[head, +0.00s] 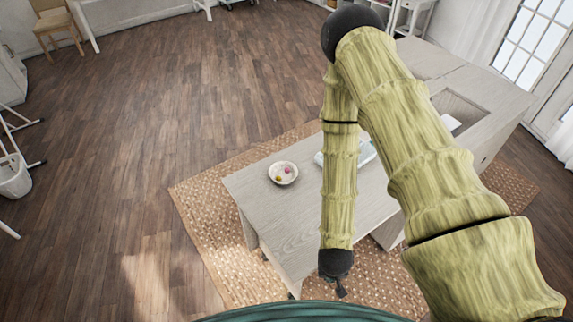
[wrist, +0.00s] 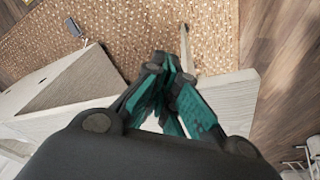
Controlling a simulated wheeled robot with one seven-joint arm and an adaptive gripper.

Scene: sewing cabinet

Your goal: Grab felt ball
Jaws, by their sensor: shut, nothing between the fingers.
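A small white bowl (head: 294,179) stands on the left part of the pale wooden cabinet top in the head view. Small coloured balls lie in it, a pink one (head: 287,169) and a yellow-green one (head: 278,178); they are too small to tell their material. My gripper (head: 341,292) hangs at the near edge of the cabinet top, to the right of and nearer than the bowl, well apart from it. In the wrist view my gripper (wrist: 172,65) has its teal-padded fingers together with nothing between them. No bowl or ball shows in the wrist view.
The grey wooden cabinet top (head: 250,190) carries a white object (head: 367,152) partly hidden behind my arm. A woven rug (head: 200,215) lies under the cabinet. The cabinet top around the bowl is clear. A chair (head: 55,25) stands far off at the upper left.

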